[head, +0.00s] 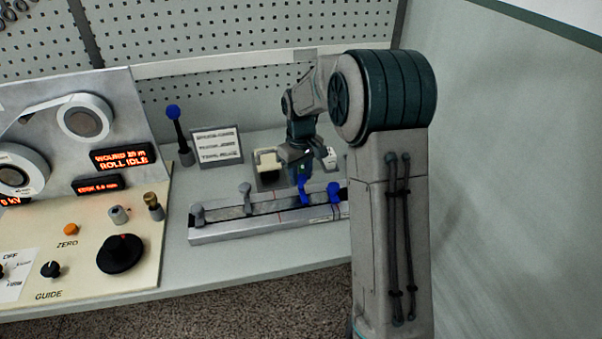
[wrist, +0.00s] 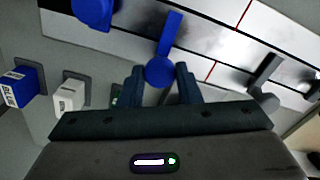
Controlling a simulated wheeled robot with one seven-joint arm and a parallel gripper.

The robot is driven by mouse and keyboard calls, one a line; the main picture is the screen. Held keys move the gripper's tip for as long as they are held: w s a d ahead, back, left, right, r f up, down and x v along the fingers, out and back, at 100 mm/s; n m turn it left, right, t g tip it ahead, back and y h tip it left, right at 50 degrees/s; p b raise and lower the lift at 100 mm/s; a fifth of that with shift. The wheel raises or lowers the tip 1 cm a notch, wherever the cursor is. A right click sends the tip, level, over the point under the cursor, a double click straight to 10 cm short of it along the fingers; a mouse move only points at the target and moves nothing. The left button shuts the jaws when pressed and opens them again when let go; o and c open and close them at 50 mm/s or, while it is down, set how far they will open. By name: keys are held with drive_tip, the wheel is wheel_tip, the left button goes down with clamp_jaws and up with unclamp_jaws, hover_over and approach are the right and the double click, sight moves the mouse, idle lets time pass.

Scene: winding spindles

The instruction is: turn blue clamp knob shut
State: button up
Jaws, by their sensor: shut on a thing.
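The blue clamp knob (wrist: 159,71) is between my gripper's fingers in the wrist view, with its blue bar (wrist: 171,32) reaching across the metal rail. In the head view the blue clamp (head: 304,190) shows just below my gripper (head: 300,176), on the long rail (head: 265,226). My gripper (wrist: 159,84) is shut on the knob, one dark finger on each side. A second blue clamp (head: 334,193) stands right of it on the rail, and its round blue top (wrist: 92,11) shows in the wrist view.
Grey clamps (head: 245,191) stand on the rail's left part. A blue block (wrist: 20,88) and a white block (wrist: 69,95) sit beside the rail. A blue-topped lever (head: 174,113) and a sign (head: 217,146) stand behind. The control panel (head: 85,232) is at left.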

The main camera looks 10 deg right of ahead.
sight(301, 177)
drive_tip(key=shift+r, duration=0.1)
drive_tip(key=o, duration=1)
drive_tip(key=shift+c, duration=0.2)
wheel_tip(301, 177, up, 14)
drive_tip(key=shift+s, duration=0.1)
